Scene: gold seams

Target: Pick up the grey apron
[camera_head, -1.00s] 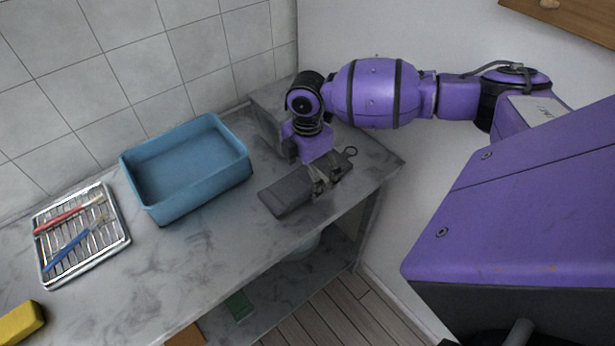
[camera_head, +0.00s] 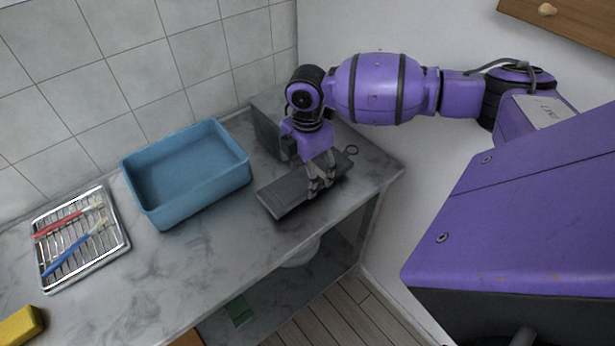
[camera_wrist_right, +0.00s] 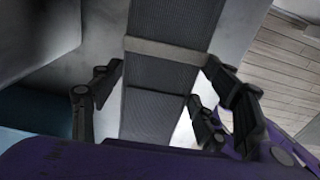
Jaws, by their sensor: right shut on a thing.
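The grey apron (camera_head: 283,195) is a folded dark grey bundle at the right end of the counter, with a loop at its far end. In the right wrist view the apron (camera_wrist_right: 172,70) runs between the fingers, with a paler band across it. My right gripper (camera_head: 320,183) is over the apron from above, shut on it, with the fingers on either side. The apron lies low at the counter; I cannot tell whether it touches the top. My left gripper is not in view.
A blue tub (camera_head: 160,221) stands left of the apron. A metal rack tray (camera_head: 86,284) with a red and a blue brush is farther left. A yellow block (camera_head: 20,325) lies at the lower left. A grey box-like thing (camera_head: 265,128) stands behind the gripper by the wall.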

